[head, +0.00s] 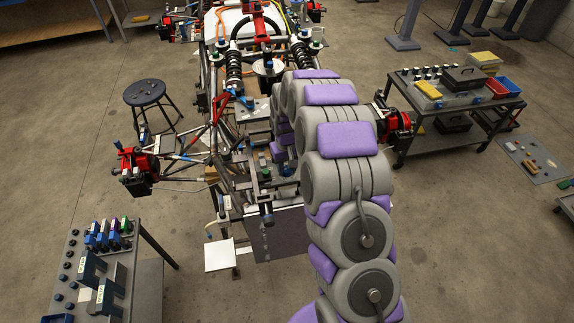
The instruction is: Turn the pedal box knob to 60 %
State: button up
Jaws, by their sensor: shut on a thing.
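The tube chassis (208,140) runs from the middle of the head view up to the top edge, with its near end beside my arm. My grey and purple arm reaches up from the bottom right and bends down over the right side of the chassis. My gripper is hidden behind the arm's own links, so I cannot see its jaws. I cannot make out the pedal box knob or its setting. The near end of the chassis, with small brackets and blocks, is partly covered by the arm.
A round black stool (145,93) stands left of the chassis. A parts table (118,262) is at the lower left. A cart (462,103) with boxes is at the right. A flat mat (522,155) with parts lies farther right. Open floor lies between the cart and my arm.

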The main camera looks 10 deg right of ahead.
aim_at(286, 168)
jog(key=shift+w+r, duration=0.15)
jog(key=shift+w, duration=0.05)
dwell(0.4)
jog(key=o, duration=0.8)
jog(key=shift+o, duration=1.2)
jog(key=shift+s, duration=0.1)
notch_tip(286, 168, up, 17)
jog(key=shift+p, duration=0.4)
jog(key=shift+a, duration=0.1)
